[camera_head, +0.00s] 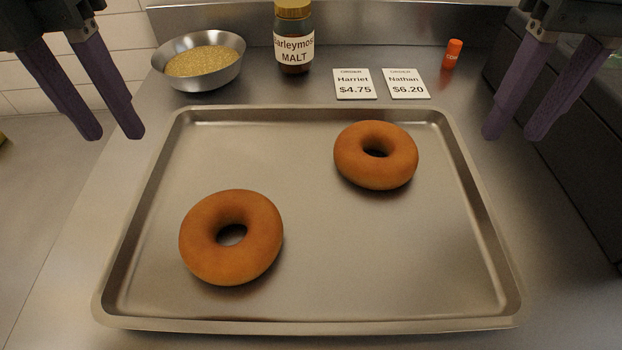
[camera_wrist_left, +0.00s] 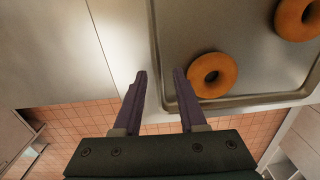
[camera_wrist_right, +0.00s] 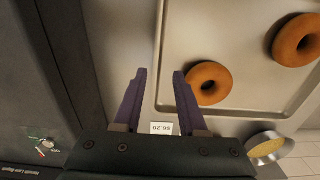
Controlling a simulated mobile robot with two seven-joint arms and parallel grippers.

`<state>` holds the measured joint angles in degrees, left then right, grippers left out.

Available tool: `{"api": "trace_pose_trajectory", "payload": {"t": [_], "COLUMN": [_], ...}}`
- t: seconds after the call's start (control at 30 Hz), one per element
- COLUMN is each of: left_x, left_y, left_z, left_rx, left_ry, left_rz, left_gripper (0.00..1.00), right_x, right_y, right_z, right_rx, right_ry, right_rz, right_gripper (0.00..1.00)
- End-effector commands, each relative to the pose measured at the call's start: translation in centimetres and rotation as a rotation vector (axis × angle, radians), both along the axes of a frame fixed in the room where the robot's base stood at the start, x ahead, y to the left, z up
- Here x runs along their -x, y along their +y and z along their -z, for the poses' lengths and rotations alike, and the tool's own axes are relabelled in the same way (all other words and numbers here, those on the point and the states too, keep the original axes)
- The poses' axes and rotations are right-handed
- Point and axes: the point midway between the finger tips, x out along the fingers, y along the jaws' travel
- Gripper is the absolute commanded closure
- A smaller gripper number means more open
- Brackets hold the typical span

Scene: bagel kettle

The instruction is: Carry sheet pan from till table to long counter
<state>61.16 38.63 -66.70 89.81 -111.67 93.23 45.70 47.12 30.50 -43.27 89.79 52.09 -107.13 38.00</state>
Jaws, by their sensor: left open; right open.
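The sheet pan (camera_head: 330,255) lies flat on the metal table in the head view, with two brown bagels on it. One bagel (camera_head: 231,237) is at its near left and the other bagel (camera_head: 376,155) at its far right. My left gripper (camera_head: 118,137) is open and empty above the far left of the pan, outside its rim. My right gripper (camera_head: 508,137) is open and empty off the pan's far right. The pan's rim also shows in the left wrist view (camera_wrist_left: 240,101) and the right wrist view (camera_wrist_right: 205,113). No finger visibly touches the pan.
Behind the pan stand a metal bowl of seeds (camera_head: 200,62), a malt jar (camera_head: 294,40), a Harriet card (camera_head: 354,84), a Nathan card (camera_head: 407,83) and a small orange bottle (camera_head: 452,54). A dark block (camera_head: 560,130) borders the right side. A low backsplash runs behind.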

Motion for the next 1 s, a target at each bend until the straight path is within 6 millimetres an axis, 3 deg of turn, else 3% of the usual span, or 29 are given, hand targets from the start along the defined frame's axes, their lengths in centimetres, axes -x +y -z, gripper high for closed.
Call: {"api": "trace_pose_trajectory", "payload": {"t": [0.43,1.0], "left_x": [0.0,0.0], "left_y": [0.4,0.4], "left_z": [0.7,9.0], "left_rx": [-0.018,-0.016], "left_ry": [0.005,0.005], "left_rz": [-0.005,-0.003], "left_gripper": [0.59,0.59], "right_x": [0.0,0.0], "right_y": [0.0,0.0], "right_z": [0.6,9.1], "right_rx": [0.001,0.0], "right_ry": [0.003,0.003], "right_rz": [0.002,0.001], "right_gripper": [0.59,0.59]}}
